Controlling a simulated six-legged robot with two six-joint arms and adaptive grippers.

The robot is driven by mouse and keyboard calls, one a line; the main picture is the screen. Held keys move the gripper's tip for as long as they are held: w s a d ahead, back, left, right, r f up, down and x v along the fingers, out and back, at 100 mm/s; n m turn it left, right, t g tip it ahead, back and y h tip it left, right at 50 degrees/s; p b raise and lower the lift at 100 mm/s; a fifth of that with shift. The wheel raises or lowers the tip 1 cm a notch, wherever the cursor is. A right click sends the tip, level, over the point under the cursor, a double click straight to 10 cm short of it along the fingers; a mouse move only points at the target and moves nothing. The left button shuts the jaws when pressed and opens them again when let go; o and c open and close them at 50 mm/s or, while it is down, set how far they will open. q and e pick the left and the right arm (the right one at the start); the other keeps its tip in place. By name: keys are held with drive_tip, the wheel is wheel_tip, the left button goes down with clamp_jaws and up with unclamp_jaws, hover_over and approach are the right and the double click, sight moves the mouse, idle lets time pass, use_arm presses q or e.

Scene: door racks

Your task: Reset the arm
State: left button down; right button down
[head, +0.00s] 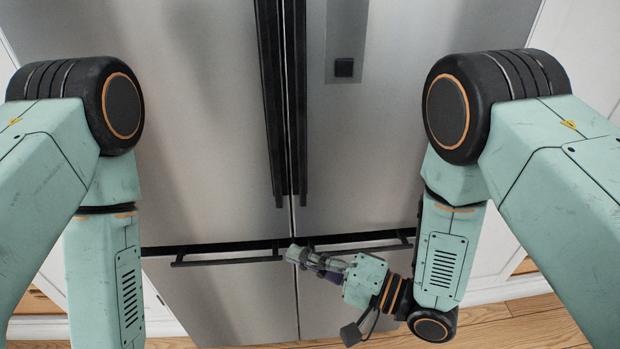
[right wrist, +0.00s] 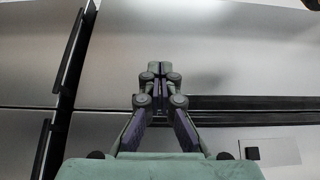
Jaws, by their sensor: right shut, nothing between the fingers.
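My right gripper (head: 298,254) is in front of the steel fridge, near the centre seam and the inner ends of the lower drawer handles. Its fingers are closed together with nothing between them, as the right wrist view (right wrist: 155,72) also shows. I cannot tell whether the fingertips touch the fridge. My right arm (head: 445,250) comes down from the right and bends toward the middle. My left arm (head: 103,250) hangs down at the left, and its gripper is outside the picture.
The steel fridge (head: 200,100) fills the middle, with two dark upright handles (head: 285,100) at its seam. Dark horizontal handles sit lower, one left (head: 225,258) and one right (head: 375,243). A dispenser panel (head: 346,40) is at upper right. White cabinets flank it above a wooden floor (head: 520,320).

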drive_tip(key=s+d+f+n+g+h+b, duration=0.1)
drive_tip(key=s+d+f+n+h+b, duration=0.15)
drive_tip(key=d+f+h, duration=0.5)
drive_tip(key=s+d+f+n+h+b, duration=0.1)
drive_tip(key=d+f+n+h, duration=0.25)
drive_tip(key=f, duration=0.75)
drive_tip(key=s+d+f+g+h+b, duration=0.2)
drive_tip(key=s+d+f+b, duration=0.4)
drive_tip(key=s, duration=0.3)
drive_tip(key=s+d+f+m+g+h+b, duration=0.1)
drive_tip(key=s+d+f+g+h+b, duration=0.2)
drive_tip(key=s+d+f+b, duration=0.4)
drive_tip(key=shift+s+d+f+m+g, duration=0.3)
drive_tip(key=shift+s+d+f+g, duration=0.3)
drive_tip(key=shift+s+f, duration=0.7)
drive_tip(key=shift+a, duration=0.1)
